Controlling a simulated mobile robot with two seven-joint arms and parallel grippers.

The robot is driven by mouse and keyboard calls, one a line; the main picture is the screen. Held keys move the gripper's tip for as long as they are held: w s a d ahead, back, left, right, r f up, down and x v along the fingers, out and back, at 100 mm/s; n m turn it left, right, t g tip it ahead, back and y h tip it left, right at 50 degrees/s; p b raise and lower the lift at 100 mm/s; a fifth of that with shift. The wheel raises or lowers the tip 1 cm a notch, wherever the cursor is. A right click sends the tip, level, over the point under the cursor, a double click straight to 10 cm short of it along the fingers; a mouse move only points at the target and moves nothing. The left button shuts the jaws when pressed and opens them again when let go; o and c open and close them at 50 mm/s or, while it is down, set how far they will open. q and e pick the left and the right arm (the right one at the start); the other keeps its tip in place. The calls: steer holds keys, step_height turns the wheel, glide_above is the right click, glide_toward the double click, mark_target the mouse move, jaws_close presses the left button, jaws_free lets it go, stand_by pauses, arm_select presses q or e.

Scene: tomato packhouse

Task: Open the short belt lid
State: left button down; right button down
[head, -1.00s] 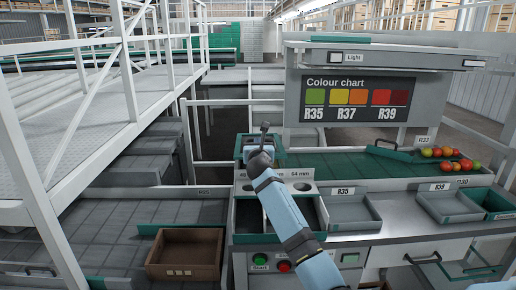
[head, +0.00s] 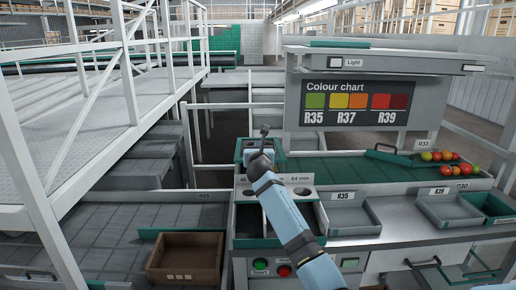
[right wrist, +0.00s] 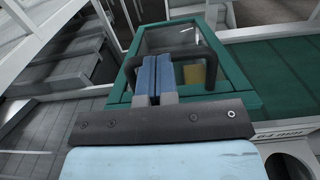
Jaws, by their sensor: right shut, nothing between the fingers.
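The short belt lid (head: 243,147) looks to be the green-framed cover with a clear pane at the left end of the green belt. It also shows in the right wrist view (right wrist: 232,78), with a black handle (right wrist: 211,68) arching over it and something yellowish under the pane. The lid looks down. My right gripper (head: 251,153) is over the lid, reaching in from the lower right. In the right wrist view its blue fingers (right wrist: 156,75) are shut together, empty, in front of the handle's middle. I cannot tell whether they touch it. My left gripper is not in view.
The green belt (head: 330,168) runs right to several tomatoes (head: 447,157), past a green plate with a black handle (head: 388,156). Grey trays (head: 352,229) and a brown crate (head: 184,274) stand in front. A colour chart board (head: 355,101) stands behind the belt.

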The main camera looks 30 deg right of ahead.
arm_select(q)
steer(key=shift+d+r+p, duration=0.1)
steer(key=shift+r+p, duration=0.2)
steer(key=shift+p, duration=0.15)
arm_select(e)
steer(key=shift+w+r, duration=0.1)
steer(key=shift+r, duration=0.25)
